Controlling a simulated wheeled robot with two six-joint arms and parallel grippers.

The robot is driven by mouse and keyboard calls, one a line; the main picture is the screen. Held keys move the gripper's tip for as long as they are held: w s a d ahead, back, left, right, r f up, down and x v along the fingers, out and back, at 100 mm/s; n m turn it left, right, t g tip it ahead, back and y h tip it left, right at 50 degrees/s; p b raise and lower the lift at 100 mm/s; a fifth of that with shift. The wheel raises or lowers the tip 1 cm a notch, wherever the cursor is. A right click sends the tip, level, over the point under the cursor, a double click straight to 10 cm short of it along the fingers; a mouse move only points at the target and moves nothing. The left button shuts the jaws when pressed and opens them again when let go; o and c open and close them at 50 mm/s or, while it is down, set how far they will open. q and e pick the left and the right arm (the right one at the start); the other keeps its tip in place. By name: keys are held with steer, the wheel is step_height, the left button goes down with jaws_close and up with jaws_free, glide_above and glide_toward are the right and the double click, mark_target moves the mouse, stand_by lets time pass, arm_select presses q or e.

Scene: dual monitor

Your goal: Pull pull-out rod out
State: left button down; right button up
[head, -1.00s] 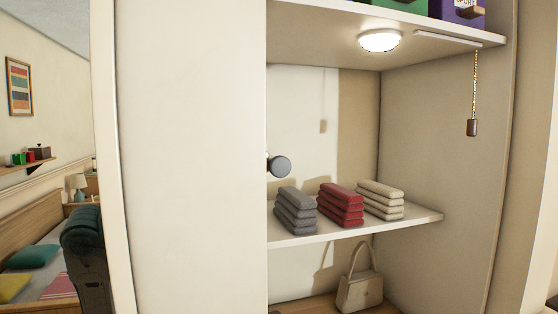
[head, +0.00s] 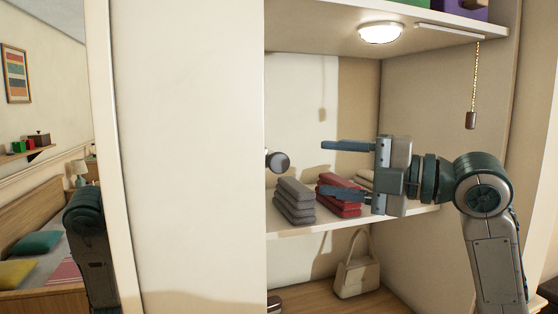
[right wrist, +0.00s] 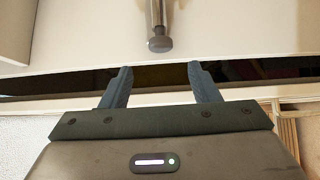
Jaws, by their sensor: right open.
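The pull-out rod (head: 278,162) shows in the head view as a short rod with a dark round end knob, beside the white panel's edge and above the middle shelf. In the right wrist view the rod (right wrist: 158,22) points toward me, its knob just beyond and between the fingertips. My right gripper (head: 324,168) is open and empty, with its fingers pointing left at the knob, a small gap away. It also shows in the right wrist view (right wrist: 160,71) with both fingers apart. My left gripper is not in view.
The middle shelf (head: 295,239) holds folded grey (head: 294,201), red (head: 338,192) and beige stacks. The right gripper's lower finger passes in front of the red stack. A pull chain (head: 473,100) hangs at right. A handbag (head: 357,271) stands below. The white panel (head: 190,150) borders the rod.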

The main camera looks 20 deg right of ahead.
mark_target(283, 164)
steer(key=p+x, duration=0.4)
steer(key=x, duration=0.5)
steer(key=shift+w+r, duration=0.1)
steer(key=shift+w, duration=0.1)
steer(key=shift+w+a+p, duration=0.4)
steer(key=shift+a+p, duration=0.05)
steer(key=shift+a, duration=0.05)
jaws_close()
